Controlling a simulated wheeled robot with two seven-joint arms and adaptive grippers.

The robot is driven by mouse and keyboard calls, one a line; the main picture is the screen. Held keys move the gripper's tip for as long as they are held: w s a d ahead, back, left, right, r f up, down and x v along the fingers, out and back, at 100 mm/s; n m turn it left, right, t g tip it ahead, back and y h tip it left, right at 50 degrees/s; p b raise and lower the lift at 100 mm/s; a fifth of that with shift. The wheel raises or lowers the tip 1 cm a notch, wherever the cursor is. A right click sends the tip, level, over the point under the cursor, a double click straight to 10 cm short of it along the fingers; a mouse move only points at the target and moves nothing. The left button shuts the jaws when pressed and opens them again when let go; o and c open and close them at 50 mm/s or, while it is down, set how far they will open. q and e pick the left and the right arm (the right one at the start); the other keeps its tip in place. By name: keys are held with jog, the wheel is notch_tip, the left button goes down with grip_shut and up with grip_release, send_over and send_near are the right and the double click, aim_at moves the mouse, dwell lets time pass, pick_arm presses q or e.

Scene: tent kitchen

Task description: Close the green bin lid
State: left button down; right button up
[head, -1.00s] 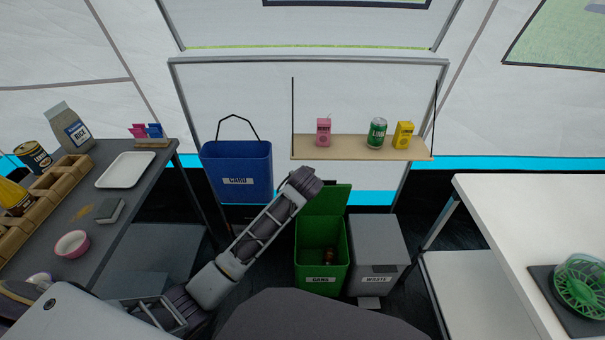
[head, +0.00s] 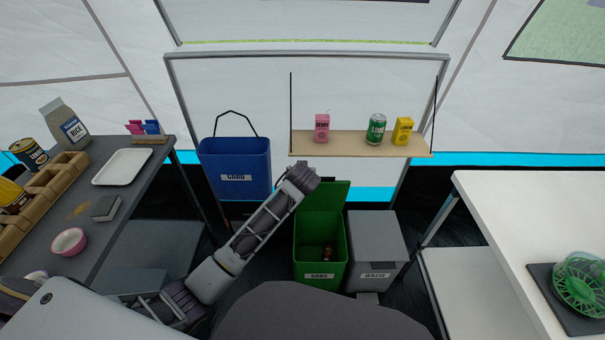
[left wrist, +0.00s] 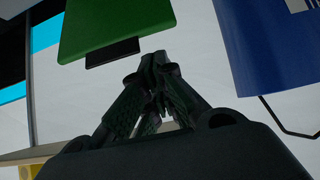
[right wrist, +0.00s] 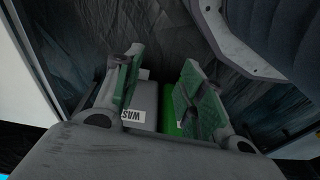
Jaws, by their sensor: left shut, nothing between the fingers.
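The green bin (head: 320,272) stands on the floor with its lid (head: 325,208) raised at the back. A small brown-red thing (head: 327,252) lies inside. My left arm reaches up beside the bin, and its end overlaps the lid's left edge in the head view; the gripper is hidden there. In the left wrist view my left gripper (left wrist: 158,62) is shut and empty, apart from the green lid (left wrist: 115,24) and its dark tab (left wrist: 112,53). My right gripper (right wrist: 160,62) is open and empty, with the green bin (right wrist: 172,108) seen between its fingers.
A grey waste bin (head: 374,248) stands right beside the green bin. A blue bin (head: 236,165) hangs to the left. A wooden shelf (head: 355,144) with drinks is above. A dark table (head: 128,200) is at left, a white table (head: 530,225) at right.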

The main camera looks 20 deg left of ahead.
pick_arm(q)
jog(key=shift+w+f, duration=0.1)
pick_arm(e)
jog(key=shift+r, duration=0.1)
pick_arm(q)
jog(key=b+x, duration=0.2)
jog(key=x, duration=0.6)
jog(key=shift+w+f, duration=0.1)
jog(key=shift+f, duration=0.1)
jog(key=shift+w+a+f+b, duration=0.15)
jog(key=shift+w+f+b, duration=0.15)
jog(key=shift+w, duration=0.1)
jog(key=shift+w+f, duration=0.15)
pick_arm(e)
notch_tip(320, 180, up, 6)
jog(key=a, duration=0.1)
jog(key=shift+w+a+r, duration=0.15)
jog(key=shift+w, duration=0.15)
